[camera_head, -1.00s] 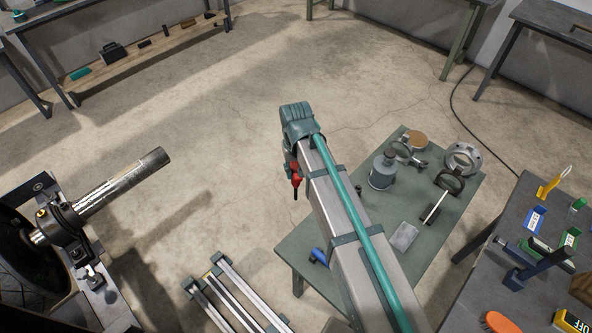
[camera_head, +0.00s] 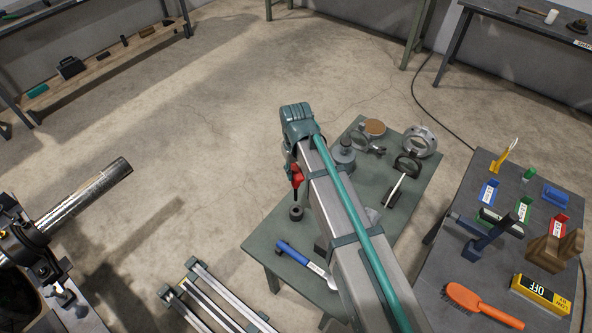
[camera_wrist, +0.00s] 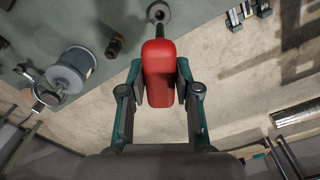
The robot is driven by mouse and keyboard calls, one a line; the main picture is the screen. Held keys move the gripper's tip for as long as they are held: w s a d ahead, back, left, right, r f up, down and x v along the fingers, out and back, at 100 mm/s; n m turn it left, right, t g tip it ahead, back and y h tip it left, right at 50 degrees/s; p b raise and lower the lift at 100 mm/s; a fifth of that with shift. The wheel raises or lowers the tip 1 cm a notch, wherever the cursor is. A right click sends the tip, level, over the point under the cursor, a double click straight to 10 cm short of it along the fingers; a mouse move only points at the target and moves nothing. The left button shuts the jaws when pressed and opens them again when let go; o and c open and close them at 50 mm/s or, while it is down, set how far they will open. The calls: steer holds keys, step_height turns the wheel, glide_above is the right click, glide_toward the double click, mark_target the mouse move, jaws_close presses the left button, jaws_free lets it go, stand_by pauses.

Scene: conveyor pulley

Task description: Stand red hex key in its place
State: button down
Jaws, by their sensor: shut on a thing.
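The red hex key (camera_wrist: 160,72) is held between the two fingers of my gripper (camera_wrist: 160,85) in the wrist view. Its red handle fills the space between the fingers and its dark tip points away from the wrist. In the head view its red handle (camera_head: 297,176) hangs beside the end of my arm, above the near left part of the green table. On the dark table at right stands a small red labelled holder (camera_head: 558,226), beside a green labelled holder (camera_head: 524,210) and a blue labelled one (camera_head: 489,192).
The green table (camera_head: 262,246) carries a blue-handled tool (camera_head: 301,256), metal rings and a grey cylinder. The dark table (camera_head: 445,250) at right also holds an orange brush (camera_head: 480,304), a wooden block (camera_head: 553,250) and a yellow box (camera_head: 540,295). Floor separates the tables.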

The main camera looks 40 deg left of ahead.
steer(key=shift+f+b, duration=1.25)
steer(key=shift+f, duration=4.2)
stand_by(0.6)
steer(key=shift+c, duration=1.7)
jaws_free()
steer(key=shift+o, duration=0.3)
steer(key=shift+o, duration=1.4)
